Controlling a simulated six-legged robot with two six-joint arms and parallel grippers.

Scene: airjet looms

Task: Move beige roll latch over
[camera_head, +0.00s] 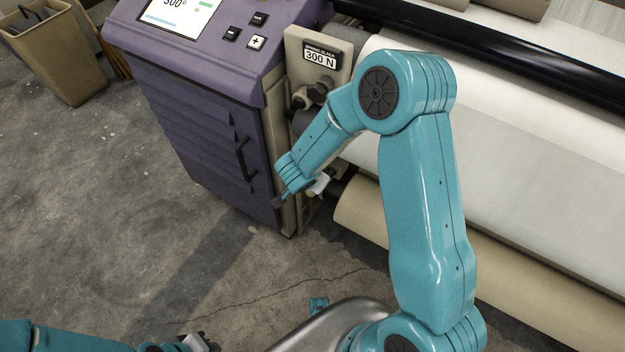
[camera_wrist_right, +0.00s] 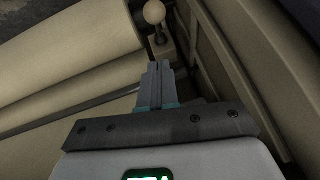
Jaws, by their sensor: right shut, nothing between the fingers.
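The latch, a short lever with a pale ball knob (camera_wrist_right: 154,12) on a small beige block, stands at the end of the beige roll (camera_wrist_right: 75,50) in the right wrist view. My right gripper (camera_wrist_right: 158,68) is shut and empty, with its fingertips just short of the block and knob. In the head view the beige roll (camera_head: 500,272) lies low under the white cloth, and my right wrist hangs between its end and the purple cabinet; the latch cannot be made out there. My left gripper (camera_head: 197,342) is at the bottom edge, its fingers unclear.
The purple cabinet (camera_head: 205,130) with a screen and buttons stands left of the roll. A "300 N" plate (camera_head: 320,57) is above my right wrist. Beige frame walls (camera_wrist_right: 225,75) run close to the right of the gripper. Concrete floor (camera_head: 90,220) is clear at left; a bin (camera_head: 58,65) stands behind.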

